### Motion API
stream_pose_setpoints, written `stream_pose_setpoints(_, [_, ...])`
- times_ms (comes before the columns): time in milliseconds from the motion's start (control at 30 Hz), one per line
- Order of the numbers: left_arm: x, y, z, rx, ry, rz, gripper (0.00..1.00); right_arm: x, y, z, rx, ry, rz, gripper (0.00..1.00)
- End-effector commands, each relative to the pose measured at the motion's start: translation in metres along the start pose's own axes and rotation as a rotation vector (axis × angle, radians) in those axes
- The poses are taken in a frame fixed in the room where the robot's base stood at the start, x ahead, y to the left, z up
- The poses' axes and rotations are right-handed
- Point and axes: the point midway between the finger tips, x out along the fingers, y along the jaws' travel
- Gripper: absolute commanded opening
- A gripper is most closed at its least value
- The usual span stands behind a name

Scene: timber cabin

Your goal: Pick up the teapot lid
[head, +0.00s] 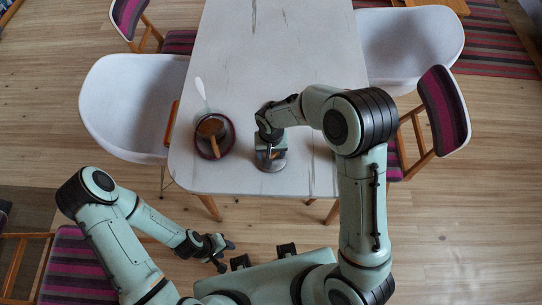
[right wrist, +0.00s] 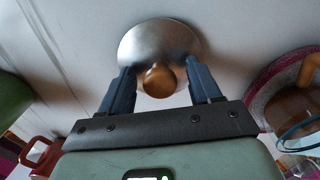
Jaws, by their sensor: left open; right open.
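The teapot lid (right wrist: 150,40) is a shiny silver dome with a round copper-brown knob (right wrist: 158,80), seen in the right wrist view. In the head view the lid (head: 270,164) lies on the white table near its front edge, partly hidden by my right gripper (head: 270,152). In the right wrist view my right gripper (right wrist: 160,85) is open, with one finger on each side of the knob. A gap shows beside the knob, so it is not clamped. My left gripper (head: 220,250) is open and empty, low in front of the table.
The white table (head: 270,50) is clear behind. White chairs (head: 125,105) and striped chairs (head: 445,110) flank it.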

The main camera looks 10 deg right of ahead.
Motion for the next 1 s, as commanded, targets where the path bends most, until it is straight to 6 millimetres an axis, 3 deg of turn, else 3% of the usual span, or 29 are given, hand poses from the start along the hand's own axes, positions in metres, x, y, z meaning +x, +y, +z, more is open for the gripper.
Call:
stream_pose_setpoints(67, [0.000,0.000,0.000,0.000,0.000,0.000,0.43,0.000,0.000,0.000,0.000,0.000,0.000,0.63])
stream_pose_setpoints(200, [0.000,0.000,0.000,0.000,0.000,0.000,0.43,0.000,0.000,0.000,0.000,0.000,0.000,0.24])
stream_pose_setpoints(667, [-0.001,0.000,0.000,0.000,0.000,0.000,0.43,-0.011,-0.001,-0.001,0.000,0.001,-0.001,0.24])
stream_pose_setpoints(867, [-0.003,0.001,-0.001,0.001,0.002,0.001,0.43,-0.044,-0.001,-0.002,0.000,0.006,-0.003,0.24])
stream_pose_setpoints(1000, [-0.006,0.003,-0.003,0.002,0.004,0.001,0.43,-0.084,-0.002,-0.001,-0.001,0.007,-0.005,0.24])
